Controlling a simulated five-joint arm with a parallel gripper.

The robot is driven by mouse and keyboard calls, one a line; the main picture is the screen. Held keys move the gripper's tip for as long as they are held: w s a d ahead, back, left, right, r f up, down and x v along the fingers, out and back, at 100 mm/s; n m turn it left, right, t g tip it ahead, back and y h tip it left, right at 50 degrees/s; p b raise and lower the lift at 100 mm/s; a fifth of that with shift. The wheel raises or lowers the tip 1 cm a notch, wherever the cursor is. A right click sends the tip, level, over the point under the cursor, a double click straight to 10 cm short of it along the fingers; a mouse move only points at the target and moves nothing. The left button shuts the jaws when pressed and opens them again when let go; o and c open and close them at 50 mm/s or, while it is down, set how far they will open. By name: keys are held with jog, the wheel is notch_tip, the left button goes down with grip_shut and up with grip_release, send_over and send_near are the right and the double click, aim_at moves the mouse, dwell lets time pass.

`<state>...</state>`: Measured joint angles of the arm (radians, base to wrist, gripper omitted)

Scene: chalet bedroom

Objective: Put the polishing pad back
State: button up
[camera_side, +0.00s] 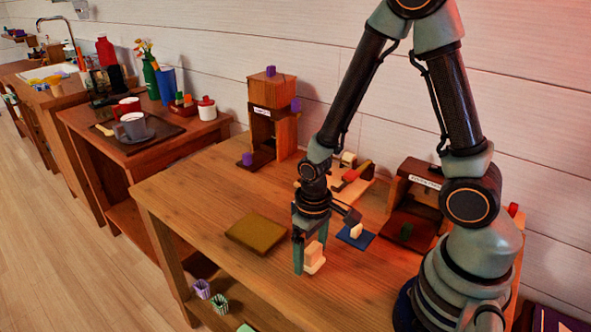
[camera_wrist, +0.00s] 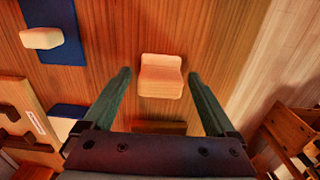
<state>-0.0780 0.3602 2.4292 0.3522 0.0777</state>
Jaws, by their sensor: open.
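My gripper (camera_side: 307,262) is open and points down over the table. In the wrist view its two fingers (camera_wrist: 158,73) stand apart on either side of a pale cream, stepped block (camera_wrist: 160,80), with gaps on both sides. The same block shows beside the fingers in the side view (camera_side: 314,260). A second small cream block (camera_side: 356,231) sits on a blue mat (camera_side: 345,241); it is at upper left in the wrist view (camera_wrist: 40,38). I cannot tell for certain which block is the polishing pad.
An olive-topped flat board (camera_side: 257,233) lies left of my gripper. A labelled wooden stand (camera_side: 415,190) is at the right, and a taller one (camera_side: 273,125) with purple cubes stands at the back. A pale board with a red piece (camera_side: 349,175) lies behind. The front table is mostly clear.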

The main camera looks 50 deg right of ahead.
aim_at(311, 247)
notch_tip(311, 247, up, 12)
jog(key=shift+f, duration=0.2)
notch_tip(311, 247, up, 13)
jog(key=d+t, duration=0.2)
jog(key=t, duration=0.3)
jog(key=shift+w+f+t, duration=0.15)
jog(key=shift+w+t, duration=0.15)
